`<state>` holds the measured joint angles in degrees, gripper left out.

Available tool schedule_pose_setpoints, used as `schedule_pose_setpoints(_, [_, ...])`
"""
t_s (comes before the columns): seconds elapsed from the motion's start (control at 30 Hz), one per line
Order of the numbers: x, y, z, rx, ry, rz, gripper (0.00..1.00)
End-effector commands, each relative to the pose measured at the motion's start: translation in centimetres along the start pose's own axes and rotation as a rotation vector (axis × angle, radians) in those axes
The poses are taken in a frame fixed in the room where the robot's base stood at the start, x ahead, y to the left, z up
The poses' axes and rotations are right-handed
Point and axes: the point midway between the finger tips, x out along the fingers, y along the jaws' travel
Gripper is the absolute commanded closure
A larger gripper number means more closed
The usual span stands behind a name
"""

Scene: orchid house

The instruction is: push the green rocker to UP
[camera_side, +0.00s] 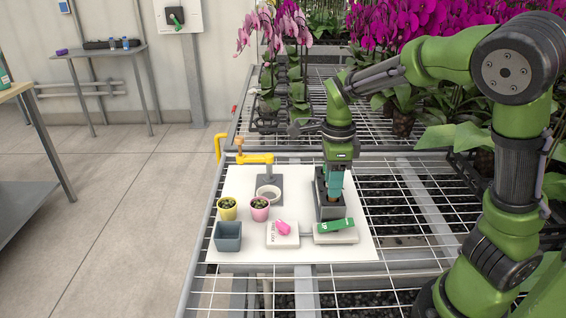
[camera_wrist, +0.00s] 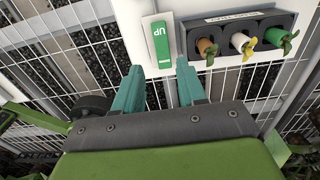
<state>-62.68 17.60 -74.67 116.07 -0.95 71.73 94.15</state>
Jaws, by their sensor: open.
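The green rocker (camera_side: 336,226) sits on a white base at the front right of the white board. In the side view it slants, its right end higher in the picture; I cannot tell for certain which end is pressed. In the wrist view the rocker (camera_wrist: 160,50) stands upright in the picture, with "UP" lettering near its upper end. My gripper (camera_side: 333,197) points down behind the rocker in the side view, beside a dark block. In the wrist view my gripper (camera_wrist: 160,68) has its teal fingers apart, either side of the rocker's lower end. Contact cannot be told.

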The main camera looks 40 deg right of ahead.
Motion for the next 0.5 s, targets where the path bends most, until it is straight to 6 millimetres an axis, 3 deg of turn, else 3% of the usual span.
schedule_pose_setpoints(0.2, [-3.0, 0.0, 0.1, -0.003, -0.005, 0.0, 0.6])
schedule_pose_setpoints(0.5, [-4.4, 0.0, 0.0, 0.002, 0.001, -0.002, 0.6])
